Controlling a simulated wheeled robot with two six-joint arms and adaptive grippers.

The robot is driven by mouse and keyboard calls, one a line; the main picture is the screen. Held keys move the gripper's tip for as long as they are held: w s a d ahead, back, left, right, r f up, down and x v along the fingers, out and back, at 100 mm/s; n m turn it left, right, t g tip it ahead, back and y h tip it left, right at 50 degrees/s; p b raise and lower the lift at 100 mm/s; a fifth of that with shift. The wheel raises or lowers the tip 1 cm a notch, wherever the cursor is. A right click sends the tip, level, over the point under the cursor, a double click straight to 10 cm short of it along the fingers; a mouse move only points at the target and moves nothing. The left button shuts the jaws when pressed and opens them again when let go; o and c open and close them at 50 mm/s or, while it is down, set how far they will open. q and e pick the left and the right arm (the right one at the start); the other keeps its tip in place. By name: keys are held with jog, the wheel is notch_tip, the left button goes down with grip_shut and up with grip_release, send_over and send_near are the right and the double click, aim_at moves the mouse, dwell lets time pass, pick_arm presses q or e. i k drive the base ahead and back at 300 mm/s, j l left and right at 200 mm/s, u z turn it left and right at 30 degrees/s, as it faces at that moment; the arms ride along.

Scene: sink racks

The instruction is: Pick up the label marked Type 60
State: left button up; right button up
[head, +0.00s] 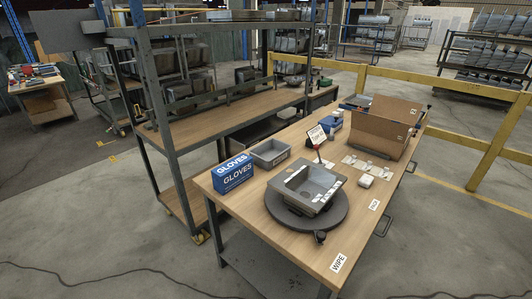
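A wooden-topped workbench (400,150) stands right of centre. A small white sign card (317,134) with dark and red print stands tilted behind the sink; its print is too small to read surely. A row of small white labels or cards (362,168) lies on the bench in front of the cardboard box. I cannot make out which one is marked Type 60. A grey sink (311,186) rests on a round dark turntable (330,214), with white strips on its rim. Neither of my grippers is in view.
A blue gloves box (232,174) and a grey bin (270,153) stand on the bench's left side. An open cardboard box (380,128) stands at the back. A metal rack (165,110) is left of the bench. Yellow rails (440,85) run behind. The front floor is mostly clear, with cables.

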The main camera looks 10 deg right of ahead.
aim_at(351, 161)
jog(key=l+u, duration=0.2)
jog(key=u, duration=0.25)
jog(key=l+u, duration=0.2)
jog(key=u, duration=0.25)
jog(key=l+u, duration=0.2)
jog(key=u, duration=0.25)
jog(key=k+l, duration=0.1)
jog(key=l, duration=0.4)
jog(key=k+l, duration=0.15)
jog(key=l, duration=0.35)
jog(key=k+l, duration=0.1)
jog(key=l, duration=0.4)
jog(key=k+l, duration=0.15)
jog(key=l, duration=0.35)
jog(key=k+l, duration=0.1)
jog(key=l, duration=0.4)
jog(key=k+l, duration=0.1)
jog(key=l, duration=0.4)
jog(key=k+l, duration=0.15)
jog(key=l, duration=0.3)
jog(key=k+l, duration=0.1)
jog(key=l, duration=0.4)
